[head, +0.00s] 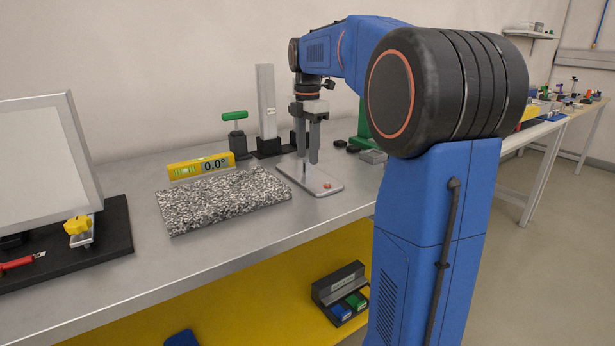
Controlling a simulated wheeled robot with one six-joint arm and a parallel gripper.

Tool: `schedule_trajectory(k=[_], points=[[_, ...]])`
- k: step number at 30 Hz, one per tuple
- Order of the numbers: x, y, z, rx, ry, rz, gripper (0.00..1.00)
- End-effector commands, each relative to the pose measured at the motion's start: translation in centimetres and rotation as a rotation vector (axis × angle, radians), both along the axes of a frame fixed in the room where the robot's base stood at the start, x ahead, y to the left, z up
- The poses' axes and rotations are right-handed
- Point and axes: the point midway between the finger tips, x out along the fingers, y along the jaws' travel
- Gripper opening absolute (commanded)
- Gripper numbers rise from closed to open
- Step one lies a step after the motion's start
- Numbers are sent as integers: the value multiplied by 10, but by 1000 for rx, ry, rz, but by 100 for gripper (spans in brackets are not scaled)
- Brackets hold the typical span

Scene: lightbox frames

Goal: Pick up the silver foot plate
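The silver foot plate (327,189) lies flat on the metal bench top, right of the speckled granite slab. It has rounded corners and a small orange-red spot near its front right. My gripper (308,160) points straight down over the plate's rear middle part. Its two grey fingers stand apart with a narrow gap between them, and I see nothing held. The fingertips look close to the plate, but I cannot tell whether they touch it. The fingers hide a little of the plate's back.
A silver upright (266,105) on a black base and a green-handled tool (237,138) stand behind. A tilted lightbox panel (40,150) is far left. The bench's front edge (200,275) is clear.

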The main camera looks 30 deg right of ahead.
Motion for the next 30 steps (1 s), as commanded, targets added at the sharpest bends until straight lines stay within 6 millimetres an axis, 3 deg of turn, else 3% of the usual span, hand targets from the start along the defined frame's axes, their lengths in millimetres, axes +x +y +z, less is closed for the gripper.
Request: schedule_trajectory(k=[6, 16, 21, 30], points=[[-1, 1, -27, 0, 1, 0, 39], [-1, 1, -33, 0, -1, 0, 39], [-1, 1, -33, 0, 0, 0, 0], [-1, 1, -31, 0, -1, 0, 0]])
